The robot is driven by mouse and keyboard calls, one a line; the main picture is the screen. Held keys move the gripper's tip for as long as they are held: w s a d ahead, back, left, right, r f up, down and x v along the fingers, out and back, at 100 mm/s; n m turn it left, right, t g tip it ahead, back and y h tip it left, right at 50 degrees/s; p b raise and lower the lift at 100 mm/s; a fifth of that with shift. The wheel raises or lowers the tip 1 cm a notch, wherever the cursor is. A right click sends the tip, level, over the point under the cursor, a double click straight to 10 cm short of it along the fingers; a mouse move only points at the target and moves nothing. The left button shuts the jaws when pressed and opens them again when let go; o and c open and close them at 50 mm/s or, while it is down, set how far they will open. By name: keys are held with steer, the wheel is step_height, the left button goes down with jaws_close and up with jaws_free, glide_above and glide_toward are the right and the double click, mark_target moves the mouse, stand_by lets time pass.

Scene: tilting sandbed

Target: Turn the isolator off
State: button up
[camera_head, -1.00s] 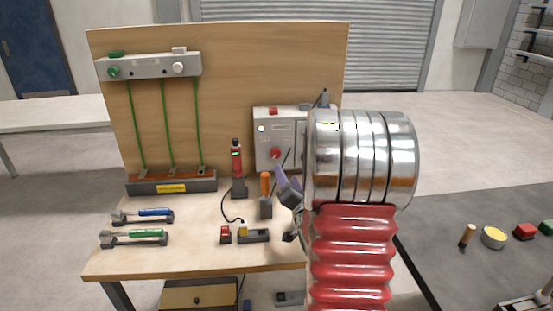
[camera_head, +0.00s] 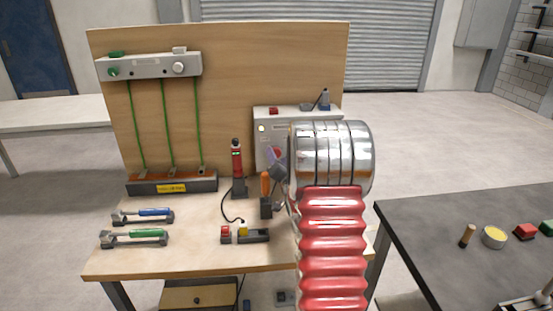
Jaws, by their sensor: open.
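The isolator is a grey box (camera_head: 262,140) on the right part of the wooden backboard. A red rotary knob (camera_head: 278,153) on its front is now mostly covered by my gripper. My gripper (camera_head: 275,162) is open, in front of the box at the knob; I cannot tell whether it touches the knob. My silver and red arm hides the box's right and lower front.
On the bench (camera_head: 200,262) stand a red tester (camera_head: 237,165) and an orange-handled screwdriver (camera_head: 265,185), close left of my gripper. A dark table (camera_head: 450,220) is at right.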

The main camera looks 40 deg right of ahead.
steer(key=shift+w+d, duration=0.2)
steer(key=shift+w, duration=0.15)
